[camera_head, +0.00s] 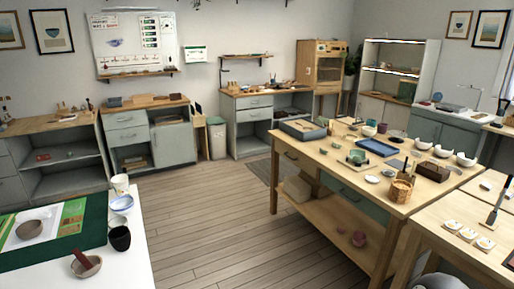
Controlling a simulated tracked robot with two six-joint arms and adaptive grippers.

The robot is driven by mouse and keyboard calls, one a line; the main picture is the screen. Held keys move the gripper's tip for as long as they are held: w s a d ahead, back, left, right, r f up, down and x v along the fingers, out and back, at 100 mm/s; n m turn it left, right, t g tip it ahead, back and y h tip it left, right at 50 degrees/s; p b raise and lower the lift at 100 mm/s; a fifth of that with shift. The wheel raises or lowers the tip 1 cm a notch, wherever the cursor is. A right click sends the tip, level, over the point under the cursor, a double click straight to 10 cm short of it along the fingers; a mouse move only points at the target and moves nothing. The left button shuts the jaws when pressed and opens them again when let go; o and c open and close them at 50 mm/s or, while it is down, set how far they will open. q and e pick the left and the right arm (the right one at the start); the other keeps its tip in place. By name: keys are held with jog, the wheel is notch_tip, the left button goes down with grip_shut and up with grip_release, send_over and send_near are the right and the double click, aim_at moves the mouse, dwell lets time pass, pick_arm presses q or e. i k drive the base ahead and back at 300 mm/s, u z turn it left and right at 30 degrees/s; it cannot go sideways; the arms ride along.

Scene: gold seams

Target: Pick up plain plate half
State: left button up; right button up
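I cannot clearly make out a plain plate half in the head view. Neither of my grippers is in view.
The white table (135,268) at front left holds a green mat (85,243), a dark cup (119,238) and a reddish bowl (86,267). White bowls (442,152) and a wooden brush pot (401,190) stand on the worktable. Open wooden floor (225,215) separates the tables.

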aim_at(323, 120)
jog(key=i, duration=8.8)
jog(key=z, duration=2.05)
